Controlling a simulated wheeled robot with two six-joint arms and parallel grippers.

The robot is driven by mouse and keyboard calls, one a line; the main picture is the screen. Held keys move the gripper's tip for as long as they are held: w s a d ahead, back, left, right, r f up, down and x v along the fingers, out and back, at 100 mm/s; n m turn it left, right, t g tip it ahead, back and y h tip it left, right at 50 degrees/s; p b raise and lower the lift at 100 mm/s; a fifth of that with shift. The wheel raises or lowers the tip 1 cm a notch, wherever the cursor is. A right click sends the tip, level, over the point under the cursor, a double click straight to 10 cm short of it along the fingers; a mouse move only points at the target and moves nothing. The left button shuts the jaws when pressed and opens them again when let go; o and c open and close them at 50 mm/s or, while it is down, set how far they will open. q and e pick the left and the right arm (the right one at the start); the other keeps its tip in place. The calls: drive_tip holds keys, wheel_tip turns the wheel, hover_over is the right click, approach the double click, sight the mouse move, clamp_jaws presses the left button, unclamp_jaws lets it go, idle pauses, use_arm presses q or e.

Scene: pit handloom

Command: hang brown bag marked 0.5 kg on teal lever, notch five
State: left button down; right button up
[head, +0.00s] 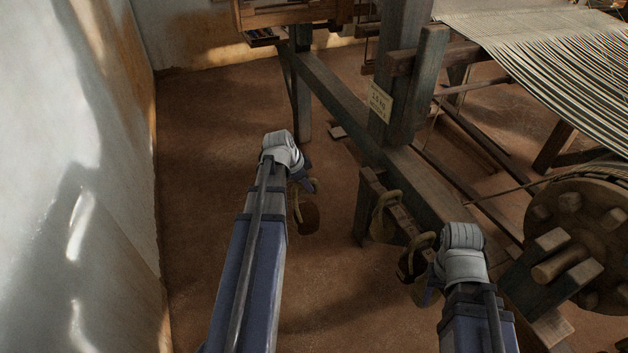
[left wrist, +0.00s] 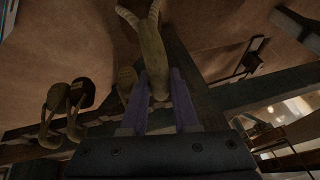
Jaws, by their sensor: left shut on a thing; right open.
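My left gripper (head: 306,182) is shut on the loop of a brown bag (head: 308,217), which hangs below it in the air, left of the loom frame. In the left wrist view the two fingers close around the bag's tan neck (left wrist: 152,55). No weight mark is readable on the bag. My right gripper (head: 430,284) is open beside bags at the rail's near end, its fingers largely hidden by its wrist. I cannot pick out a teal lever or its notches in either view.
Several similar bags (head: 384,214) hang along a short wooden rail (head: 374,187) right of the held bag. A paper label (head: 379,101) is on an upright post. A large wooden wheel (head: 585,235) stands at right. The floor (head: 215,190) at left is clear up to the wall.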

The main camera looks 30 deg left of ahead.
use_arm(q)
drive_tip(key=shift+s+a+r+p, duration=0.1)
drive_tip(key=shift+s+a+r, duration=0.05)
drive_tip(key=shift+s+a, duration=0.65)
drive_tip(key=shift+s+a+r+p, duration=0.1)
drive_tip(key=shift+s+a, duration=0.5)
drive_tip(key=shift+s, duration=0.4)
drive_tip(key=shift+s+a+r+p, duration=0.1)
drive_tip(key=shift+s+a+r, duration=0.05)
drive_tip(key=shift+s+a, duration=0.65)
drive_tip(key=shift+s, duration=0.15)
drive_tip(key=shift+r, duration=0.1)
wheel_tip(320, 180, up, 15)
drive_tip(key=p, duration=1.5)
drive_tip(key=shift+d+r, duration=0.1)
